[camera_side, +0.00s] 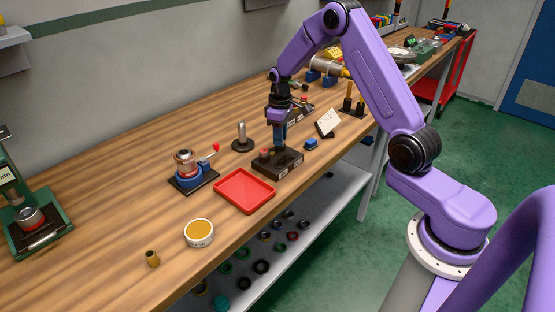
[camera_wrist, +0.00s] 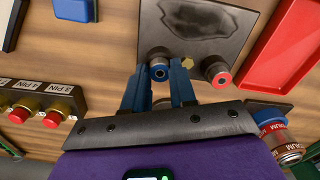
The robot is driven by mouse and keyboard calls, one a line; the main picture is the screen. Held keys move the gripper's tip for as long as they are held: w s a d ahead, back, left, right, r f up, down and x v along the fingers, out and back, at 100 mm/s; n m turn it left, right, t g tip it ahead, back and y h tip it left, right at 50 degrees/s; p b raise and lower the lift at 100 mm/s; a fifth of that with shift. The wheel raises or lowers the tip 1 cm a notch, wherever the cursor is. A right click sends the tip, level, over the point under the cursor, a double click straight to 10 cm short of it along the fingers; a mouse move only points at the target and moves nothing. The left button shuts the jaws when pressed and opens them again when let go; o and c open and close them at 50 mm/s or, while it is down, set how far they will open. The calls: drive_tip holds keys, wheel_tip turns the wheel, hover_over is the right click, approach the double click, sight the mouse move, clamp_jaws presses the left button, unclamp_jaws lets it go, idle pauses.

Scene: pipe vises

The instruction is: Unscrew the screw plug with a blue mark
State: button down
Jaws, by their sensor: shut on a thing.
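The screw plug with a blue mark (camera_wrist: 159,72) shows end-on in the wrist view, a grey plug with a blue ring on its top. My gripper (camera_wrist: 159,92) has its two blue fingers on either side of this plug and is shut on it. In the side view my gripper (camera_side: 281,140) points down at a dark block (camera_side: 280,167) on the bench, and the fingers hide the plug there. A second screw plug with a red mark (camera_wrist: 221,79) stands right of the fingers at the same block. Whether the blue-marked plug is seated or raised is unclear.
A red tray (camera_side: 244,191) lies left of the block. A blue vise with a copper-coloured can (camera_side: 188,166) stands farther left. A small blue block (camera_side: 311,144) and a white tilted card (camera_side: 328,121) lie to the right. A grey post (camera_side: 241,137) stands behind the tray.

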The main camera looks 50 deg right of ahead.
drive_tip(key=n, duration=0.6)
drive_tip(key=shift+n, duration=0.4)
drive_tip(key=n, duration=0.3)
drive_tip(key=shift+n, duration=0.4)
drive_tip(key=n, duration=0.3)
drive_tip(key=shift+n, duration=0.3)
drive_tip(key=n, duration=0.5)
drive_tip(key=shift+n, duration=0.3)
drive_tip(key=n, duration=0.5)
drive_tip(key=c, duration=1)
unclamp_jaws()
